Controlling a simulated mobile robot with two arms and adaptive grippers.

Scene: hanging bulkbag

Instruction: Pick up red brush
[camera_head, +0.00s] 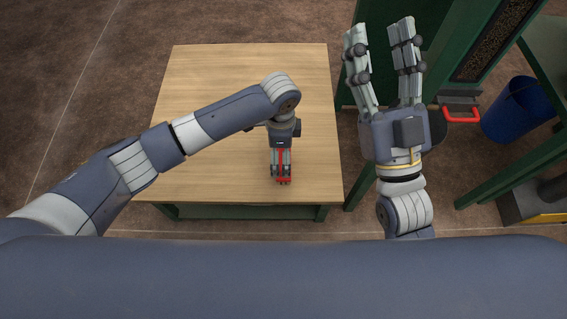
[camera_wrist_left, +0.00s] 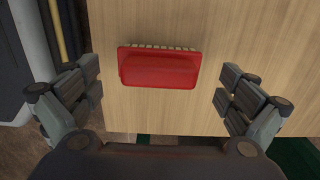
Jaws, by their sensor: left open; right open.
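The red brush (camera_wrist_left: 160,70) lies on the wooden table (camera_head: 220,85) near its front edge, with a row of pale bristles showing along its far side in the left wrist view. In the head view the brush (camera_head: 284,181) is mostly hidden behind my left gripper (camera_head: 281,172). My left gripper points down above the brush. In the left wrist view its open fingers (camera_wrist_left: 160,97) stand wide on either side of the brush, apart from it. My right gripper (camera_head: 382,38) is open and empty, raised to the right of the table with its fingers pointing away from me.
Green metal framework (camera_head: 440,50) stands to the right of the table. A blue bin (camera_head: 518,108) is at the far right, with a red handle (camera_head: 461,115) left of it. Most of the tabletop is clear.

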